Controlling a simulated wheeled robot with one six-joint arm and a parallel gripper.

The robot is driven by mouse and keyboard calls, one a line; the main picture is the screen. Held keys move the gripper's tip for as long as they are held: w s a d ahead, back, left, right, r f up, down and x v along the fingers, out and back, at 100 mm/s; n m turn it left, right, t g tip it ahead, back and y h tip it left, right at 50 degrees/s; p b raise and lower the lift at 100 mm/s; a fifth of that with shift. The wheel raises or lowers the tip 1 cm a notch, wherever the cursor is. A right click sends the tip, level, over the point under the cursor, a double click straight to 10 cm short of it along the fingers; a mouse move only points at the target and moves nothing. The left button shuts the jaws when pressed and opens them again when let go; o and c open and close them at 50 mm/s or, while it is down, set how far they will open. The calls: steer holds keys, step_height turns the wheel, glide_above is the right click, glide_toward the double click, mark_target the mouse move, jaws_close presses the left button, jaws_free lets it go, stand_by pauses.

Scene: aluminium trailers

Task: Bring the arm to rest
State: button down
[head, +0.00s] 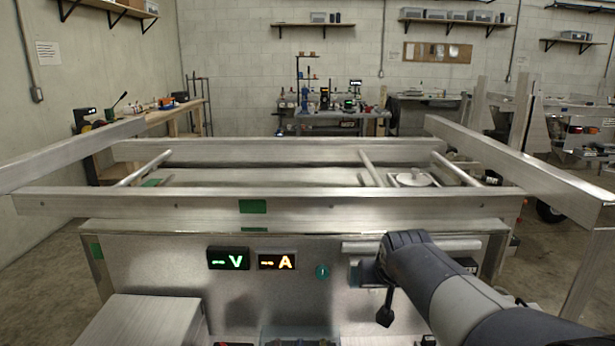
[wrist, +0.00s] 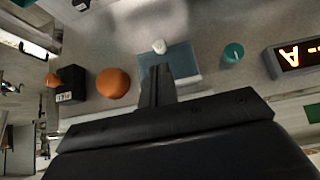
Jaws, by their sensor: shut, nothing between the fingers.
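My arm (head: 455,290) reaches in from the lower right in the head view and bends down at its end. My gripper shows as a small dark shape (head: 385,310) in front of the metal panel (head: 180,285). In the wrist view the fingers of my gripper (wrist: 157,72) are together, with nothing seen between them. Behind them is a blue-grey plate (wrist: 184,60) with a white knob (wrist: 160,46). I cannot tell whether the fingers touch it.
The panel carries a green V display (head: 228,258), an amber A display (head: 277,261) and a teal button (head: 322,272). An orange knob (wrist: 113,83) shows in the wrist view. Aluminium trailer rails (head: 400,203) span behind the panel. A metal box (head: 145,320) stands at lower left.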

steer(key=shift+r+g+p, duration=0.4)
steer(key=shift+r+p, duration=0.1)
steer(key=shift+p, duration=0.45)
steer(key=shift+w, duration=0.1)
steer(key=shift+f, duration=0.2)
